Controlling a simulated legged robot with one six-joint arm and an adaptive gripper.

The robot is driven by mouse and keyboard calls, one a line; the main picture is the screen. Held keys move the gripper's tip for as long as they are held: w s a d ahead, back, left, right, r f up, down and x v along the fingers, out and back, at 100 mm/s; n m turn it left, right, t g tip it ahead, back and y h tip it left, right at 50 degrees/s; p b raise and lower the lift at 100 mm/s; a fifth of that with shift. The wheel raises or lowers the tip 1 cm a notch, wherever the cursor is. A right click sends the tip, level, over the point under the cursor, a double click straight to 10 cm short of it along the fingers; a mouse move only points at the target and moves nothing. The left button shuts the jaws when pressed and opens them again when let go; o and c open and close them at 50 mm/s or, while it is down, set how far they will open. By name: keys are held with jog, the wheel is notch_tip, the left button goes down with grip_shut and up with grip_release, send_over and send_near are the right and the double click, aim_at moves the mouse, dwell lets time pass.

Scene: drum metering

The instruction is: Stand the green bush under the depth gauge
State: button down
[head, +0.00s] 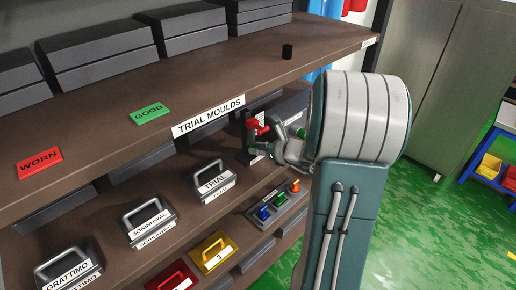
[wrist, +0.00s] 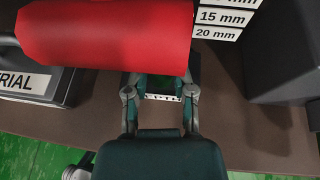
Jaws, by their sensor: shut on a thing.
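The depth gauge (head: 258,123) is a red part on a dark upright stand, at the right end of the middle shelf. In the wrist view its red cylinder (wrist: 105,35) fills the upper left. My gripper (head: 270,150) is at the gauge, with its fingertips below the red part. In the wrist view the fingers (wrist: 160,82) reach under the red cylinder, which hides their tips. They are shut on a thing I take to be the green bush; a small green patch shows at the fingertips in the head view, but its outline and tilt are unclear.
Thickness labels (wrist: 217,18) stand right of the red cylinder, and a dark block (wrist: 285,50) is further right. The TRIAL box (head: 213,183) is to the left. A rack (head: 280,212) with coloured pieces is below. The upper shelf (head: 225,80) overhangs.

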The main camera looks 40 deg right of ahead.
jog(key=shift+c, duration=2.2)
grip_release()
jog(key=shift+a+f, duration=0.1)
